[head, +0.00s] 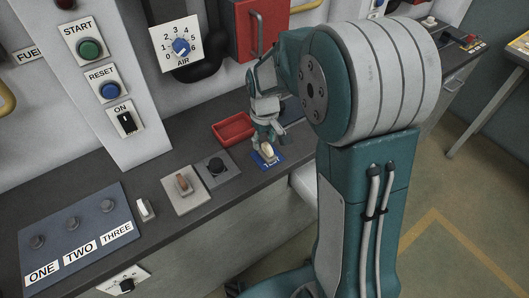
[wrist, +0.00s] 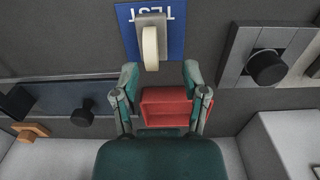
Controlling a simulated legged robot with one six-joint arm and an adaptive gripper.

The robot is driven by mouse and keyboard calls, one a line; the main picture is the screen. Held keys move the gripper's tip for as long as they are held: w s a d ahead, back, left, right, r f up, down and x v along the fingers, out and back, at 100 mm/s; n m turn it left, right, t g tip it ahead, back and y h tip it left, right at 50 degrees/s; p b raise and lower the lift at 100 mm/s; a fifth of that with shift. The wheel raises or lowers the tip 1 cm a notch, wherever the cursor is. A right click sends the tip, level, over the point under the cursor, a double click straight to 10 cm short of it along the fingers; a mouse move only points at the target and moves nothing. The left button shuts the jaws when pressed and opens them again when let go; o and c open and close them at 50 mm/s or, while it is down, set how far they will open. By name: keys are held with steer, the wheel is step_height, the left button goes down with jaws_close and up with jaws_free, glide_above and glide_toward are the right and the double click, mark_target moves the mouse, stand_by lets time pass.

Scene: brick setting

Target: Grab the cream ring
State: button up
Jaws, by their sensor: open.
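The cream ring (wrist: 150,48) shows nearly edge-on in the wrist view, against a grey block or post on a blue mat (wrist: 176,46) marked TEST. I cannot tell whether it is around that post or only beside it. In the head view the ring (head: 267,149) is a small pale shape above the blue mat (head: 268,161), partly covered by my gripper. My gripper (wrist: 161,76) is open and empty. In the wrist view the ring lies just beyond the fingertips, slightly left of the middle between them, and appears apart from both fingers.
A red tray (head: 233,129) sits on the dark bench behind the mat. A red box (head: 258,30) with a handle hangs on the wall. Bare bench shows around the mat.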

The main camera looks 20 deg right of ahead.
mark_target(267, 144)
steer(key=f, duration=0.2)
steer(key=shift+w+d+f, duration=0.1)
steer(key=shift+d+f, duration=0.5)
steer(key=shift+a, duration=0.3)
jaws_close()
steer(key=shift+d+r, duration=0.1)
steer(key=shift+d, duration=0.05)
steer(key=shift+r, duration=0.3)
step_height(267, 144, up, 2)
steer(key=shift+r, duration=0.15)
steer(key=s+d+r, duration=0.6)
steer(key=s+r, duration=0.3)
steer(key=s, duration=0.3)
steer(key=shift+s+d+r, duration=0.2)
steer(key=shift+s+r, duration=0.05)
steer(key=shift+r, duration=0.1)
